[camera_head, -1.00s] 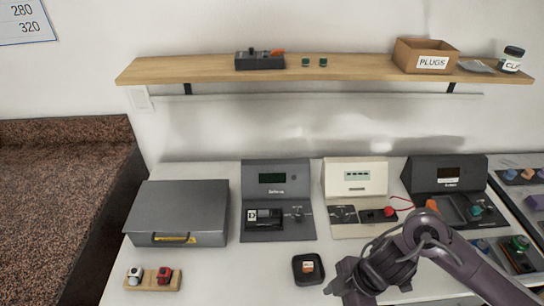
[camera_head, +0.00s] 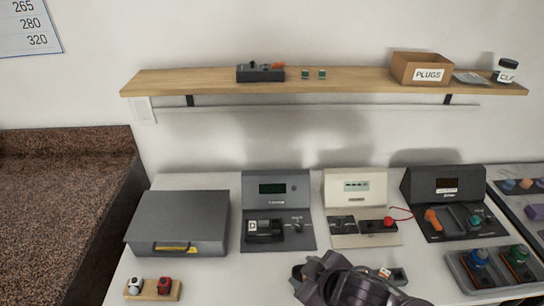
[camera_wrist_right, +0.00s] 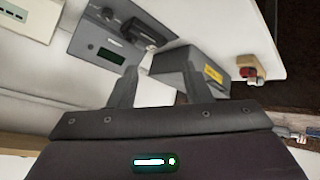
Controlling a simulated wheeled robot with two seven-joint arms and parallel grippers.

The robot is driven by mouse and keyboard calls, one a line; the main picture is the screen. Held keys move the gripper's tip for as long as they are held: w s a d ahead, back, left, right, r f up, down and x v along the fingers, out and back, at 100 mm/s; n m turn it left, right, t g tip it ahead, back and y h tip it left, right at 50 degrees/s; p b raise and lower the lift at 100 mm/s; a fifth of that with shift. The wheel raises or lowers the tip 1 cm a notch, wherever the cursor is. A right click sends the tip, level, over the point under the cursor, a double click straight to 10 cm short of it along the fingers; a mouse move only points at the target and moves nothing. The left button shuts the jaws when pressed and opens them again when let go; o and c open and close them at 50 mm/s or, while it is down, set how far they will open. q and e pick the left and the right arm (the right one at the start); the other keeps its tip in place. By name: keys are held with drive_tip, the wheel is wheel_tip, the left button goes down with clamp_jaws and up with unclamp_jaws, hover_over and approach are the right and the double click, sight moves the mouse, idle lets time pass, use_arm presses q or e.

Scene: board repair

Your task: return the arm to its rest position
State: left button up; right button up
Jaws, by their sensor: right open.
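My right gripper (camera_head: 308,278) is low at the bottom middle of the head view, over the front of the white bench. In the right wrist view its two fingers (camera_wrist_right: 160,80) stand apart with nothing between them. The jaws are open and empty. Beyond the fingers, that view shows the grey case (camera_wrist_right: 185,68) and the dark tester with a green display (camera_wrist_right: 103,50). My right arm hides part of the bench front. My left gripper is not in view.
The grey case (camera_head: 178,220), dark tester (camera_head: 277,205), cream tester (camera_head: 357,200) and another dark station (camera_head: 445,200) line the bench. A wooden block with two small parts (camera_head: 153,289) sits front left. A blue-and-green-knobbed tray (camera_head: 460,268) is at right. A wooden shelf (camera_head: 340,78) hangs above.

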drive_tip(key=s+d+f+m+g+h, duration=0.4)
drive_tip(key=s+d+m, duration=0.55)
drive_tip(key=d, duration=0.25)
wheel_tip(320, 180, down, 30)
drive_tip(key=s+n+g, duration=0.1)
drive_tip(key=s+g, duration=0.1)
drive_tip(key=s+d+f, duration=0.2)
drive_tip(key=s+f, duration=0.7)
drive_tip(key=s, duration=0.1)
drive_tip(key=s+d+f, duration=0.1)
drive_tip(key=s+f, duration=0.7)
drive_tip(key=s, duration=0.1)
drive_tip(key=shift+s+d+f+g, duration=0.35)
drive_tip(key=shift+s+d+g, duration=0.05)
drive_tip(key=shift+o, duration=0.5)
